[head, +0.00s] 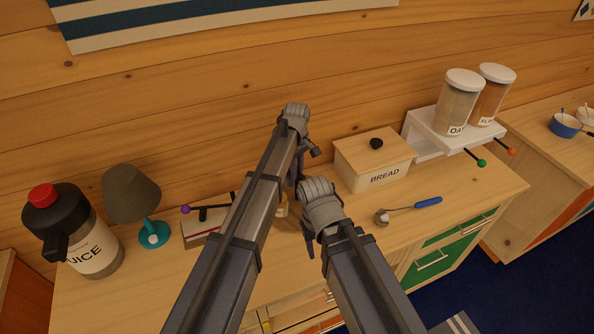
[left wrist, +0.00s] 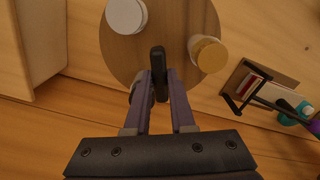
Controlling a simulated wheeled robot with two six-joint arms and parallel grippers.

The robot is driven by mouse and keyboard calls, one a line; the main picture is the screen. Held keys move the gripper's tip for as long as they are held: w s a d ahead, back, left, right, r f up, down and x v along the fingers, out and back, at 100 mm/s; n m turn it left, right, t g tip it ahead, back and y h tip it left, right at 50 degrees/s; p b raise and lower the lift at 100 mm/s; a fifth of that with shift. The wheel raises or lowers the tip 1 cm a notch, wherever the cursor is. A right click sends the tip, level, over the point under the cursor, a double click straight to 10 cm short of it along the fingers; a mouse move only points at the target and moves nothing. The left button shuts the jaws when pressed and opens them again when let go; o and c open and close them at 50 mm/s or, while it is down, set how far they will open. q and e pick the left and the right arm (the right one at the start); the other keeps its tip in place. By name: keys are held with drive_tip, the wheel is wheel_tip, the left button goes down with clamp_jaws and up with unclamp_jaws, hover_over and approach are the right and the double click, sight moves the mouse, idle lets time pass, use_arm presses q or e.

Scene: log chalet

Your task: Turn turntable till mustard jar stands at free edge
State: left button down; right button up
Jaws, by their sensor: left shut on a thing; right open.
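The round wooden turntable (left wrist: 157,62) shows in the left wrist view, with a dark upright peg (left wrist: 158,60) near its edge. My left gripper (left wrist: 160,88) is shut on this peg. A jar with a mustard-yellow top (left wrist: 208,53), apparently the mustard jar, stands on the right side of the turntable. A white-topped jar (left wrist: 125,14) stands on its upper left. In the head view my arms hide most of the turntable, and only a bit of a yellowish jar (head: 283,208) shows between them. My right gripper (head: 310,245) is open and empty, lower and nearer.
The bread bin (head: 372,168) stands right of my grippers. A scoop with a blue handle (head: 410,208) lies in front of it. Jars stand on a white shelf (head: 425,140) beyond. Left are a juice jug (head: 85,235), a lamp (head: 133,200) and a box (head: 205,228) with a purple-knobbed lever.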

use_arm(q)
drive_tip(key=shift+n, duration=6.7)
drive_tip(key=c, duration=0.8)
unclamp_jaws()
drive_tip(key=shift+o, duration=0.2)
drive_tip(key=shift+r, duration=0.1)
wheel_tip(320, 180, up, 8)
drive_tip(key=p, duration=0.8)
drive_tip(key=shift+f, duration=0.2)
